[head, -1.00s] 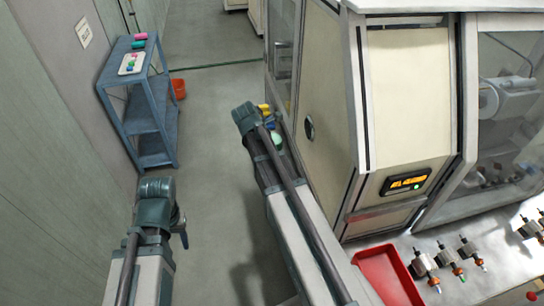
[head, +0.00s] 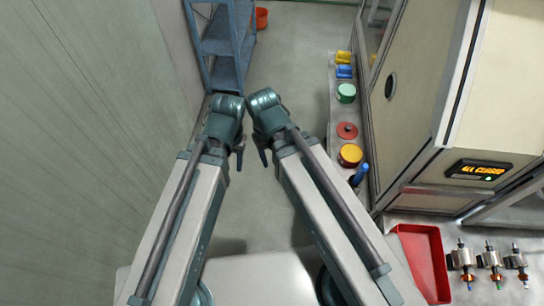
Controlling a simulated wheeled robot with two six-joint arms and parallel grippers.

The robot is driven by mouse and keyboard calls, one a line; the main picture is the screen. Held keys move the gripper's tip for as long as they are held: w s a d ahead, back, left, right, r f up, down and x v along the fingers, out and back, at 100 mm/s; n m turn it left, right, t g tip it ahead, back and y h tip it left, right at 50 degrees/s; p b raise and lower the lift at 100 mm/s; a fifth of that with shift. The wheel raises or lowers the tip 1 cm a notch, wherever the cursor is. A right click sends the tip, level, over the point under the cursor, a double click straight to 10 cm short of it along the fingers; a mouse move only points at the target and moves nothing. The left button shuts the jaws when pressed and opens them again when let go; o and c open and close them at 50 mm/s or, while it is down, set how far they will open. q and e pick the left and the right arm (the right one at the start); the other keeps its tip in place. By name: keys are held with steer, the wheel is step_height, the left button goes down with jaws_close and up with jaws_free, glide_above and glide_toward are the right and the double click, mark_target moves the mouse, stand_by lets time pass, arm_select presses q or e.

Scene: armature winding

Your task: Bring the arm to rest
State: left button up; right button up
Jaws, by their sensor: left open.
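My two arms reach forward from the bottom of the head view, and their wrists nearly meet over the aisle floor. My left gripper (head: 239,158) hangs below the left wrist, open, with nothing seen in it. My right gripper (head: 262,156) hangs just to its right, mostly hidden behind its wrist. I cannot tell whether its jaws are open or shut, and no held object shows.
A beige machine cabinet (head: 425,110) stands at the right, with a narrow ledge of coloured spools and cups (head: 350,154) beside it. A red tray (head: 424,262) and several armatures (head: 490,258) lie at lower right. A blue shelf (head: 223,45) stands ahead; floor between is clear.

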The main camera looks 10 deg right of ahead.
steer(key=shift+s+a+m, duration=0.25)
steer(key=shift+m, duration=0.05)
steer(key=shift+f, duration=0.1)
step_height(320, 180, down, 9)
steer(key=b, duration=0.9)
steer(key=shift+f+b, duration=0.2)
steer(key=shift+b, duration=0.1)
